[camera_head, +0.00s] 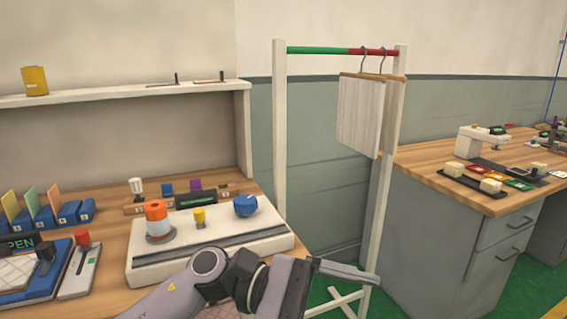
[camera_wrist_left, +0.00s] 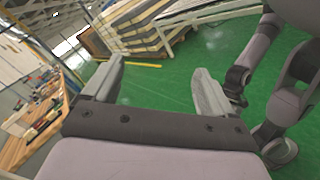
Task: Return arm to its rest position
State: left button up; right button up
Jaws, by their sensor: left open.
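My left arm comes in from the bottom left in the head view, and its gripper (camera_head: 348,271) points to the right, in front of the clothes rack's lower part. Grey links of my own body show at the right of the left wrist view. My right gripper cannot be made out in either view.
A grey cabinet (camera_head: 440,215) is right. Stacked mattress-like slabs (camera_wrist_left: 135,28) lie beyond green floor.

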pick_arm(q)
jog(key=w+a+f+m+t+y+p, duration=0.1)
jog(key=w+a+f+m+t, duration=0.25)
jog(key=m+t, duration=0.55)
jog(key=w+a+f+m+t+y+p, duration=0.1)
jog(key=w+a+f+m+t, duration=0.1)
jog(key=a+m+t, duration=0.65)
jog(key=w+a+f+m+t+y+p, duration=0.1)
jog(key=w+f+m+t, duration=0.15)
jog(key=m+t, duration=0.7)
jog(key=s+a+f+n+g+y, duration=0.3)
jog(key=s+a+f+n, duration=0.2)
jog(key=f+n, duration=0.1)
jog(key=s+a+f+n+g+y+p, duration=0.1)
jog(key=s+a+f+n+g+y, duration=0.2)
jog(key=f, duration=0.6)
jog(key=s+a+f+n+g+y, duration=0.3)
jog(key=s+a+f+n+y, duration=0.2)
jog(key=s+a+f+n, duration=0.2)
jog(key=s+f+n, duration=0.1)
jog(key=n, duration=0.1)
jog(key=shift+n+g+p, duration=0.3)
jog(key=shift+n+g, duration=0.1)
